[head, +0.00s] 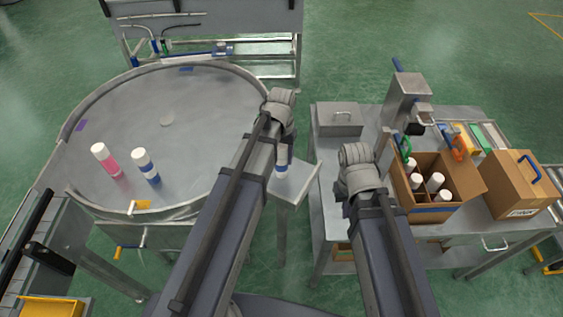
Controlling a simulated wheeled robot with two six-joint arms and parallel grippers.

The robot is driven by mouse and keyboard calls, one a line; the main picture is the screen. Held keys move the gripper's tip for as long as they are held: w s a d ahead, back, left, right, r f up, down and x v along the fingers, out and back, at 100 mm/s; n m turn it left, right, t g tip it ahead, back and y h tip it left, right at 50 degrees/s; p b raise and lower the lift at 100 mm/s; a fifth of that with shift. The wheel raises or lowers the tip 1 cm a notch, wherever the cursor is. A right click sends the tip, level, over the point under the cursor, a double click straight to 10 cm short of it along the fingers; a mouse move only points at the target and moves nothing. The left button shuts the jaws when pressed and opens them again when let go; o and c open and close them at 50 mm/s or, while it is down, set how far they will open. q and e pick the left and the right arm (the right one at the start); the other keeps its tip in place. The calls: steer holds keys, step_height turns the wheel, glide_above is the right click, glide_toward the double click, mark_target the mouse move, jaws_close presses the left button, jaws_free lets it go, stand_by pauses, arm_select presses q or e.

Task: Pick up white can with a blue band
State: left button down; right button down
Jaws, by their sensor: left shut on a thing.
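A white can with a blue band (282,157) hangs at the end of my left arm, above a small grey stand. My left gripper (284,142) is shut on this can; its fingers are mostly hidden by the wrist. Another white can with a blue band (146,166) stands on the round metal table (200,110), beside a white can with a pink band (105,160). My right gripper (383,148) is near the left side of the open cardboard box, and its fingers are too hidden to tell their state.
The open cardboard box (470,185) holds several white-topped cans in compartments. A closed box (520,183) stands to its right. A grey press (407,98) rises behind. The small grey stand (297,184) sits between the two tables. A low rim surrounds the round table.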

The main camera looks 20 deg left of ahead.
mark_target(281, 145)
arm_select(q)
steer(key=shift+r, duration=0.1)
step_height(281, 145, up, 10)
steer(key=p, duration=1)
